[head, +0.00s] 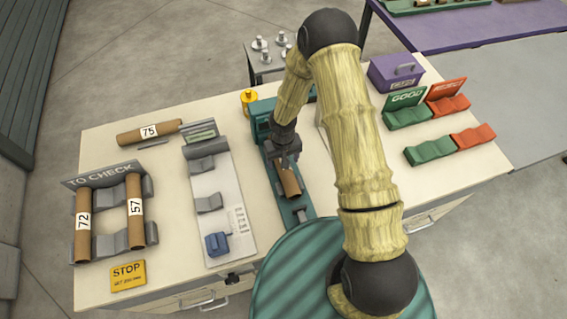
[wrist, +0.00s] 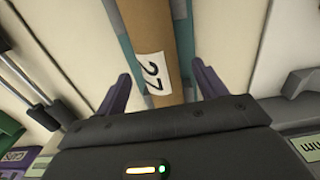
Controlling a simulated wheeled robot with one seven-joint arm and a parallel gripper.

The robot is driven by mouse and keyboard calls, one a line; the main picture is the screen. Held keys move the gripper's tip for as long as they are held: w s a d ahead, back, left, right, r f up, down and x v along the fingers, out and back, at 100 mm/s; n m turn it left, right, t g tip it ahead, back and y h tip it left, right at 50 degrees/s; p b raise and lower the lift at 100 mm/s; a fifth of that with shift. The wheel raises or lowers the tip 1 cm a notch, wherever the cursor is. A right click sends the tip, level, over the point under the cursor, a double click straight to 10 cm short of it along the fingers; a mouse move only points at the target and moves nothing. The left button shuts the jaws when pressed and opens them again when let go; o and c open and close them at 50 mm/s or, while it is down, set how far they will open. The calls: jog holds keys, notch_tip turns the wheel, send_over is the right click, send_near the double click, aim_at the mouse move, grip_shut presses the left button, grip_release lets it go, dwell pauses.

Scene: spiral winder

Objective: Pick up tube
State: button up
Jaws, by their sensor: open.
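A brown cardboard tube (head: 290,184) lies in the teal winder (head: 297,212) in the middle of the table. In the wrist view the tube (wrist: 168,32) runs up the picture and carries a white label that reads 27. My gripper (head: 286,163) is just above this tube, and the arm hides part of it. In the wrist view my gripper (wrist: 160,75) is open, with one purple finger on each side of the tube. I see gaps between fingers and tube. Other tubes lie at left: 75 (head: 165,129), 72 (head: 82,245) and 57 (head: 134,188).
A grey TO CHECK rack (head: 108,240) holds tubes 72 and 57. A pale gauge board (head: 225,190) stands left of the winder. Green holders (head: 428,150) and red holders (head: 473,137) stand at right. A yellow STOP sign (head: 128,276) lies at the front left.

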jog(key=shift+f, duration=1.3)
jog(key=c, duration=1.1)
